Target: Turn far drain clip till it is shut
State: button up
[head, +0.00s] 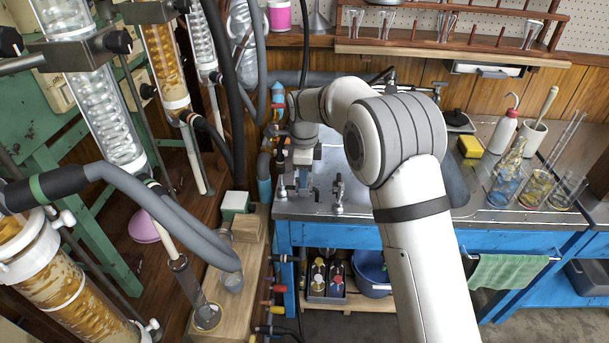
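My arm reaches from the lower right up and over to the back. My gripper (303,187) points down at the left end of the steel bench top, close to small metal fittings. Its fingers are small and partly merged with these fittings, so I cannot tell whether they hold anything. One small metal fitting (338,197) with an upright stem stands just right of the gripper, apart from it. Another (283,188) stands just left. I cannot tell which fitting is the far drain clip, or whether it is shut; it may be hidden by my gripper.
Glass condensers (108,125) and thick grey hoses (165,205) fill the left side. Coloured taps (270,290) line the wooden bench edge. A wash bottle (503,130), yellow sponge (470,147) and glassware (507,185) stand at right. A blue bucket (371,272) sits below the bench top.

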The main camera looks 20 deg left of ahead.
grip_shut()
jog(key=shift+d, duration=0.1)
dwell(0.3)
jog(key=shift+r+m+p, duration=0.1)
jog(key=shift+m+p, duration=0.2)
jog(key=shift+m, duration=0.1)
jog(key=m+p, duration=0.1)
jog(key=m, duration=0.2)
jog(key=shift+p, duration=0.3)
jog(key=m+p, duration=0.1)
jog(key=m, duration=0.4)
jog(key=shift+p, duration=0.3)
jog(key=shift+m, duration=0.3)
grip_release()
